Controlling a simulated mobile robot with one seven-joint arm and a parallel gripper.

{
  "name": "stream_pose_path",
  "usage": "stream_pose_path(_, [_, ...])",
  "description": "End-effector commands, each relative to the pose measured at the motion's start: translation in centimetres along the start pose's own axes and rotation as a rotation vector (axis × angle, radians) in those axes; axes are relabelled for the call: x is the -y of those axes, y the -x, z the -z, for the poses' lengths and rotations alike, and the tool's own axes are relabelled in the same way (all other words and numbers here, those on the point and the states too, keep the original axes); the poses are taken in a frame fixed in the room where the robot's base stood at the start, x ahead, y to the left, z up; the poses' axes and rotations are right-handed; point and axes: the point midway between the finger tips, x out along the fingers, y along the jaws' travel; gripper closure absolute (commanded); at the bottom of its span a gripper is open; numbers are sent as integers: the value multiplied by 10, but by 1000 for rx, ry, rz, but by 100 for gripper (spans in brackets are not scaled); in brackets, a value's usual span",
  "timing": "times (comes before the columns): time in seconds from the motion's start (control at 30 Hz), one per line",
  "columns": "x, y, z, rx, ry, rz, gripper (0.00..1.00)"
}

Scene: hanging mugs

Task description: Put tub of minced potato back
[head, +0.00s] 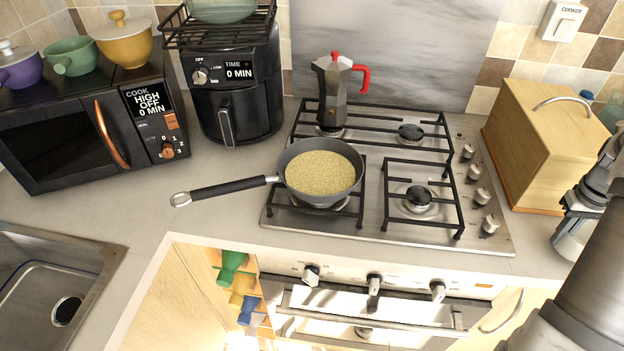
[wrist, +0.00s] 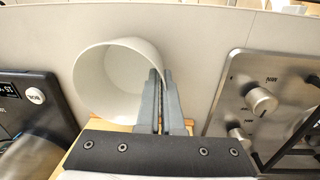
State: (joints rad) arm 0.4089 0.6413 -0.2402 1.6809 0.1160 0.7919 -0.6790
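A white tub (wrist: 105,82) is in the wrist view with its open mouth toward the camera, and its inside looks empty. My gripper (wrist: 158,80) is shut on the tub's right-hand wall, with the two grey fingers close together at the rim. A grey frying pan (head: 285,185) on the front left burner holds yellowish minced potato (head: 320,173).
The steel hob (head: 375,225) carries a moka pot (head: 334,95) at the back. A wooden bread bin (head: 550,135) stands right of it. An air fryer (head: 235,100) and a microwave (head: 95,130) stand left. Bare worktop (head: 215,215) lies around the pan handle. A black device (wrist: 35,100) with a display is left of the tub.

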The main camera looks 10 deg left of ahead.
Motion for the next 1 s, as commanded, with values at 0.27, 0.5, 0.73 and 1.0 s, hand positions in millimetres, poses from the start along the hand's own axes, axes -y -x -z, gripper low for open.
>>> stream_pose_path(0.27, [1,-10,0,-1,0,0,100])
stream_pose_path(0.5, [1,-10,0,0,0,0,100])
stream_pose_path(0.73, [1,-13,0,0,0,0,100])
stream_pose_path(1.0, [1,-17,0,0,0,0,93])
